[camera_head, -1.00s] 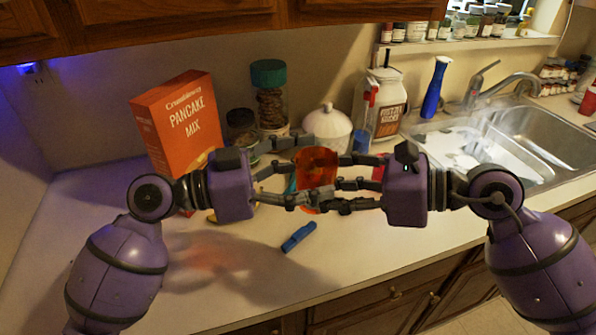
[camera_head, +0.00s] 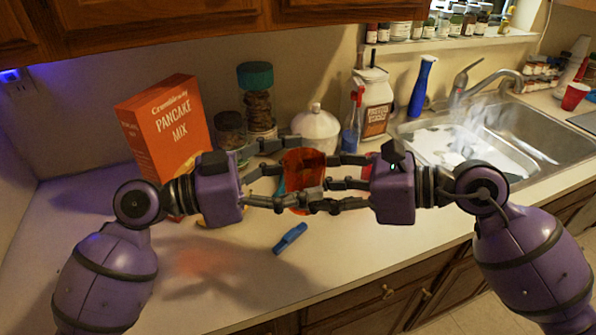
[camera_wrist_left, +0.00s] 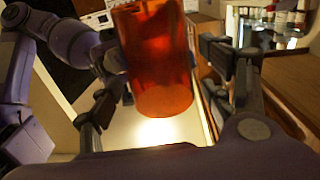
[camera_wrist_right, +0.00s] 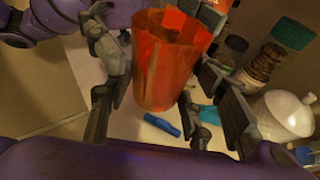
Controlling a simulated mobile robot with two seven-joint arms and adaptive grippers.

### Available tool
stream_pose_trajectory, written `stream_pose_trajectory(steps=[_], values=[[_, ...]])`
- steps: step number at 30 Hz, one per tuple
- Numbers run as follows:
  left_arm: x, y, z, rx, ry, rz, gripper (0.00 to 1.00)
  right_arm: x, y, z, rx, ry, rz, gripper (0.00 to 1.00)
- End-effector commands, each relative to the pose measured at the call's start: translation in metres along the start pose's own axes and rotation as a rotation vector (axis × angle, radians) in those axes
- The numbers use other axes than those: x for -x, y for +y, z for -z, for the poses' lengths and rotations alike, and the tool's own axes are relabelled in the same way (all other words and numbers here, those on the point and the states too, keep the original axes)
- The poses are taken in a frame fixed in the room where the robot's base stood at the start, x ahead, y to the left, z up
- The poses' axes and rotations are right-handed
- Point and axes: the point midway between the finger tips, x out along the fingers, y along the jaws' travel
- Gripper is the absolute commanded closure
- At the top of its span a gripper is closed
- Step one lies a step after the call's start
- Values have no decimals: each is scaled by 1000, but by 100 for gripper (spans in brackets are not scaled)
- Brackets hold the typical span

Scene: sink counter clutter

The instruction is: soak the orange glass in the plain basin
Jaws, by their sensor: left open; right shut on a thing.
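The orange glass (camera_head: 303,160) is see-through and held upright above the counter, between my two grippers. My right gripper (camera_head: 328,185) is shut on it from the right. My left gripper (camera_head: 290,175) reaches around it from the left with open fingers. In the left wrist view the glass (camera_wrist_left: 155,70) hangs between the left fingers, with gaps beside it. The right wrist view shows the glass (camera_wrist_right: 165,65) between the right fingers. The sink is at the right: white foam covers its left part (camera_head: 440,145), and a bare grey metal basin (camera_head: 525,125) shows to the right.
A pancake mix box (camera_head: 165,125), jars (camera_head: 256,95), a white lidded pot (camera_head: 316,128), a canister (camera_head: 374,105) and a blue bottle (camera_head: 422,88) line the back. A blue clip (camera_head: 290,238) lies on the counter. A faucet (camera_head: 485,80) rises behind the sink. The front counter is mostly clear.

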Motion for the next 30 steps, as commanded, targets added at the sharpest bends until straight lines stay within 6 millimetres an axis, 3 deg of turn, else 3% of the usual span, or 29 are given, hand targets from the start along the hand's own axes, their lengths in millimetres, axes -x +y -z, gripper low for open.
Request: stream_pose_trajectory(steps=[7,21,30], values=[[19,-1,-1,1,-2,3,27,0,0,-1,1,-1,0,88],[102,-1,-1,1,-2,4,27,0,0,-1,1,-1,0,88],[120,0,0,-1,0,1,27,-3,-2,1,6,0,-17,88]])
